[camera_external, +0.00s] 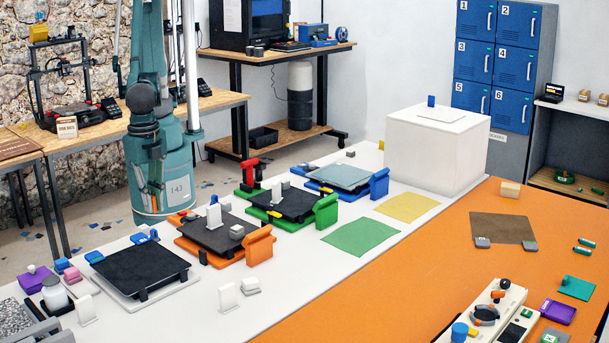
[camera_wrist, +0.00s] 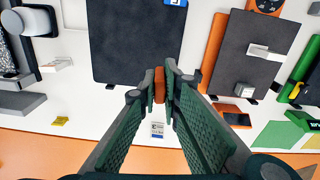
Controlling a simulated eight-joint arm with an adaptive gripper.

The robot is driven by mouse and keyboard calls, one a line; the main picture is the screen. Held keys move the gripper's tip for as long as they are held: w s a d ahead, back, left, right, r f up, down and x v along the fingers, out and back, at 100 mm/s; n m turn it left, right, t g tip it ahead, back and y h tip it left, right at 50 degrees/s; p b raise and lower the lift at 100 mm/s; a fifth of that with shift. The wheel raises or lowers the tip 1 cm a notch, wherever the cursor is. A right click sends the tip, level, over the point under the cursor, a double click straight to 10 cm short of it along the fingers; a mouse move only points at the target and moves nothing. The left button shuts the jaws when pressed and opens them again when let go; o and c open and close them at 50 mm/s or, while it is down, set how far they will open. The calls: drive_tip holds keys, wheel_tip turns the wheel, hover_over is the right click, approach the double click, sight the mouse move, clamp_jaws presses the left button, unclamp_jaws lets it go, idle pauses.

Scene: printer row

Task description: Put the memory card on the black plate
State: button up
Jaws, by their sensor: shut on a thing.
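My gripper (camera_wrist: 160,86) is in the wrist view, its fingertips closed on a small orange-brown piece (camera_wrist: 159,84). The fingers hide most of this piece, and I cannot tell for sure whether it is the memory card. A black plate (camera_wrist: 135,35) lies just beyond the fingertips. I take it to be the left black plate (camera_external: 140,263) on a white base in the external view. My gripper does not show in the external view. A small white-and-grey labelled item (camera_wrist: 157,130) is on the white surface, seen between the fingers.
An orange printer (camera_external: 258,246) with another dark plate (camera_external: 205,240) stands beside the black plate. A white upright piece (camera_external: 214,218) and a grey block (camera_external: 237,232) are on it. A green printer (camera_external: 325,215) stands farther right.

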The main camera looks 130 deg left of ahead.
drive_tip(key=s+d+m, duration=0.1)
drive_tip(key=s+d, duration=0.2)
drive_tip(key=d, duration=0.3)
hover_over(135, 262)
drive_tip(key=shift+a+f, duration=0.1)
drive_tip(key=shift+f, duration=2.55)
drive_tip(key=shift+f, duration=3.1)
drive_tip(key=shift+f, duration=1.85)
drive_tip(key=shift+f+b, duration=0.2)
drive_tip(key=shift+b, duration=0.2)
